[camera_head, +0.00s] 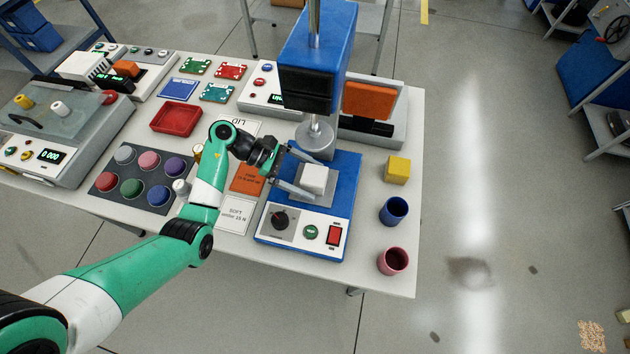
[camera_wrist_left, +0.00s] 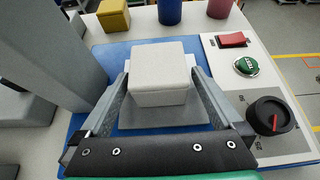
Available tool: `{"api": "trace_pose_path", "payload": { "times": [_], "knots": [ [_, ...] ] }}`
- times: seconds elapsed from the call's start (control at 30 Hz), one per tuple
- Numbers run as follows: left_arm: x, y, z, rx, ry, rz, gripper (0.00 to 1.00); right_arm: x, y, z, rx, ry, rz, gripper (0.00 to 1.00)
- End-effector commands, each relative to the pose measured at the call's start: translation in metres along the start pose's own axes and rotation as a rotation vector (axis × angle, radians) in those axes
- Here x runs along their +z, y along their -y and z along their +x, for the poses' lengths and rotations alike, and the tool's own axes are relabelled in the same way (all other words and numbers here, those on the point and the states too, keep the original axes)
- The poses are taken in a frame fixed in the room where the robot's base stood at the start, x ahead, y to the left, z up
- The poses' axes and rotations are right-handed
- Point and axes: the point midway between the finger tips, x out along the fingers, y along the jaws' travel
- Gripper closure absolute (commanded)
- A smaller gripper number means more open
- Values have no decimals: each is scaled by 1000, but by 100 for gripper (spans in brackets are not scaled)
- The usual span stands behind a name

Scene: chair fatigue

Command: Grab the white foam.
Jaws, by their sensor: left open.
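The white foam (camera_head: 314,178) is a small white block on the grey plate of the blue press (camera_head: 342,190), below the round press head (camera_head: 316,135). My left gripper (camera_head: 306,176) reaches in from the left with its fingers on either side of the foam. In the left wrist view the foam (camera_wrist_left: 160,72) stands between the two open fingers (camera_wrist_left: 160,95), and small gaps seem to show beside it. Whether either finger touches it I cannot tell. My right gripper is in neither view.
The press front has a black knob (camera_head: 280,220), a green button (camera_head: 312,232) and a red switch (camera_head: 334,235). A yellow cube (camera_head: 397,170), a blue cup (camera_head: 394,211) and a pink cup (camera_head: 393,261) stand to the right. The press column and head leave little room above the foam.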

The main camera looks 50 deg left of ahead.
Motion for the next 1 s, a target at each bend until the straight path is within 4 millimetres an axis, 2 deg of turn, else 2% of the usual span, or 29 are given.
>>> {"api": "trace_pose_path", "payload": {
  "times": [0.23,0.67,1.0],
  "knots": [
    [0,0,3,0,0,-1,2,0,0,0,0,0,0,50],
    [0,0,2,0,0,-1,79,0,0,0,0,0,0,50],
    [5,0,0,1,0,0,80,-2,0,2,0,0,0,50]
  ]
}}
